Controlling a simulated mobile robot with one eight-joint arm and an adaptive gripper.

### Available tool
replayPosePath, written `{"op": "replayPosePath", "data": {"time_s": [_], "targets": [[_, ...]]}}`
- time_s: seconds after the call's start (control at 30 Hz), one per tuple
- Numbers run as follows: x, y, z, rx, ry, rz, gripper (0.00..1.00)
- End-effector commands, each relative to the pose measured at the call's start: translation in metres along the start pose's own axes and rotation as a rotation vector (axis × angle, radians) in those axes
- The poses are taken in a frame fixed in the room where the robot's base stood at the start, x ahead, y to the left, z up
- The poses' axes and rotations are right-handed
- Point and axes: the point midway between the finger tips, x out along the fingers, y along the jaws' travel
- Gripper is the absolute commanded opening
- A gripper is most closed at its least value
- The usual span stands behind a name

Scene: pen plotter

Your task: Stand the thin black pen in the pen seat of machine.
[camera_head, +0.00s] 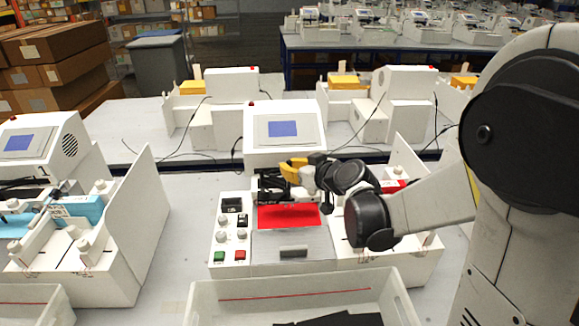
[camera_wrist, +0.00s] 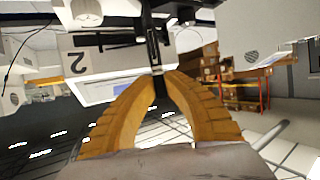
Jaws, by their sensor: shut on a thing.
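The white machine (camera_head: 283,158) stands in the middle of the head view, with a blue screen on its raised back. My gripper (camera_head: 286,166) has yellow fingers and is over the machine, just below the screen and beside the black mechanism (camera_head: 270,186). In the wrist view my gripper (camera_wrist: 164,74) is shut, its fingertips closing on the thin black pen (camera_wrist: 159,87). Dark parts run on beyond the tips there, so I cannot tell where the pen ends. The pen seat is not clearly visible among the black parts, and I cannot tell whether the pen touches it.
A red sheet (camera_head: 288,216) lies on the machine in front of the mechanism. Knobs and green and red buttons are at its left. A white bin (camera_head: 300,291) is in front. Another machine (camera_head: 118,235) stands at the left, and more stand on the tables behind.

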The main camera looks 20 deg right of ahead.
Motion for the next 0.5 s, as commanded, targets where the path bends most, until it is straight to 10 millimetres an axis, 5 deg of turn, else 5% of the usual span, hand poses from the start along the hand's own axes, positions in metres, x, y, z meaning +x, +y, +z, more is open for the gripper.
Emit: {"op": "replayPosePath", "data": {"time_s": [0.5], "targets": [[0.005,0.000,0.013,0.000,0.000,0.000,0.00]]}}
